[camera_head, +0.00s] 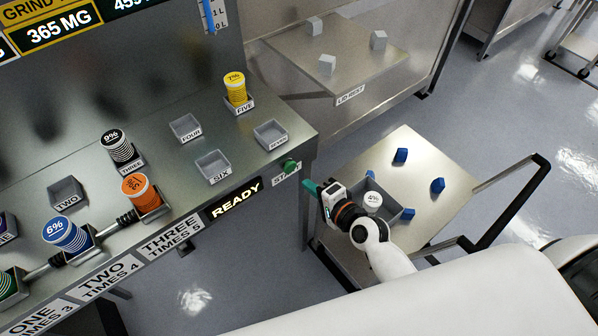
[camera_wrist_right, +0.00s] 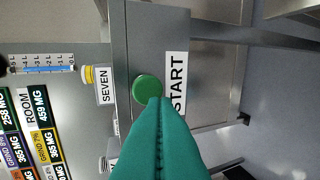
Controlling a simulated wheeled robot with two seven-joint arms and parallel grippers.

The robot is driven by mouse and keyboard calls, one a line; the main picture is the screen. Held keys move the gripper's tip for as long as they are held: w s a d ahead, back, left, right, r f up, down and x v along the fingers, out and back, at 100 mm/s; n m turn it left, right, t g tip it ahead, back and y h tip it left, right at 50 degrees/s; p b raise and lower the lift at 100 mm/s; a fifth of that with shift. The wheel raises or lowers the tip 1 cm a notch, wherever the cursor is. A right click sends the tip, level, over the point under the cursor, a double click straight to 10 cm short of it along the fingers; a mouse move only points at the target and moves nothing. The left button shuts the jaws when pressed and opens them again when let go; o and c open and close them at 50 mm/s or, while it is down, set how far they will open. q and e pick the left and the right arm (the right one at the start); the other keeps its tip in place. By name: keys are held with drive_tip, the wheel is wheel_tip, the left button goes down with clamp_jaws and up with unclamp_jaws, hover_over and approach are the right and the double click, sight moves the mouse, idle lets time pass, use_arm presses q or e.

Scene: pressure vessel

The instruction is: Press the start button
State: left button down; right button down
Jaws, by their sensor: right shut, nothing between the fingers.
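The green start button (camera_head: 291,166) sits at the right end of the steel bench's front edge, beside the START label (camera_head: 286,174). In the right wrist view the round green button (camera_wrist_right: 148,89) is just past my fingertips, next to the START label (camera_wrist_right: 178,84). My right gripper (camera_head: 309,187) has teal fingers shut together and empty, a little below and right of the button. The shut fingers (camera_wrist_right: 160,103) overlap the button's lower edge in the wrist view; I cannot tell whether they touch it. My left gripper is not in view.
A READY display (camera_head: 234,200) is on the bench front. Labelled trays and striped canisters, including a yellow one (camera_head: 235,89) and an orange one (camera_head: 140,192), stand on the bench. A steel cart (camera_head: 440,155) with blue pieces and a 4% canister (camera_head: 372,202) is beside my right arm.

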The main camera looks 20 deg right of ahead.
sight(291, 169)
drive_tip(key=shift+r+p+x, duration=0.15)
drive_tip(key=shift+r+x, duration=0.05)
drive_tip(key=shift+x, duration=0.65)
drive_tip(key=shift+r+p+x, duration=0.15)
drive_tip(key=shift+x, duration=0.65)
drive_tip(key=shift+r+p+x, duration=0.15)
drive_tip(key=shift+r+x, duration=0.05)
drive_tip(key=shift+x, duration=0.65)
drive_tip(key=shift+w, duration=0.15)
